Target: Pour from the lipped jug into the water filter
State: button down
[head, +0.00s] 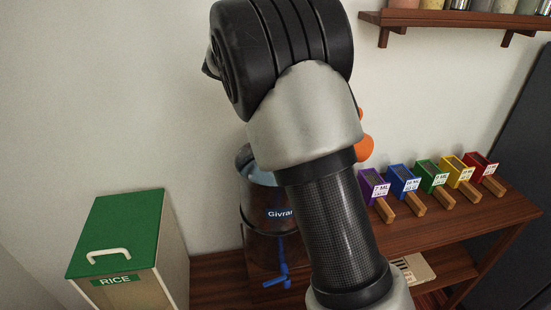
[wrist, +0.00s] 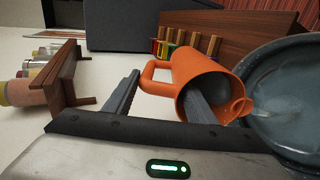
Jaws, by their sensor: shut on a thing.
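The water filter (head: 262,228) is a dark bluish, see-through vessel with a "Givrar" label and a blue tap, left of my arm in the head view. Its round open top (wrist: 285,95) fills the right of the wrist view. The orange lipped jug (wrist: 190,68) is tilted, with its lip at the filter's rim; whether liquid is flowing is unclear. My gripper (wrist: 162,88) is shut on the jug, one finger reaching into its mouth, the other outside near the handle. In the head view my arm hides the gripper and most of the jug (head: 364,148).
A green-lidded rice bin (head: 130,235) stands at the left. Several coloured boxes (head: 434,177) with wooden handles line the wooden counter (head: 465,220) at right. A wall shelf (head: 455,20) with jars is at the upper right; it also shows in the wrist view (wrist: 68,75).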

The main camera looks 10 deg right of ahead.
jog(key=shift+a+f+h, duration=0.1)
jog(key=shift+a+h, duration=0.7)
jog(key=shift+h, duration=0.3)
dwell(6.2)
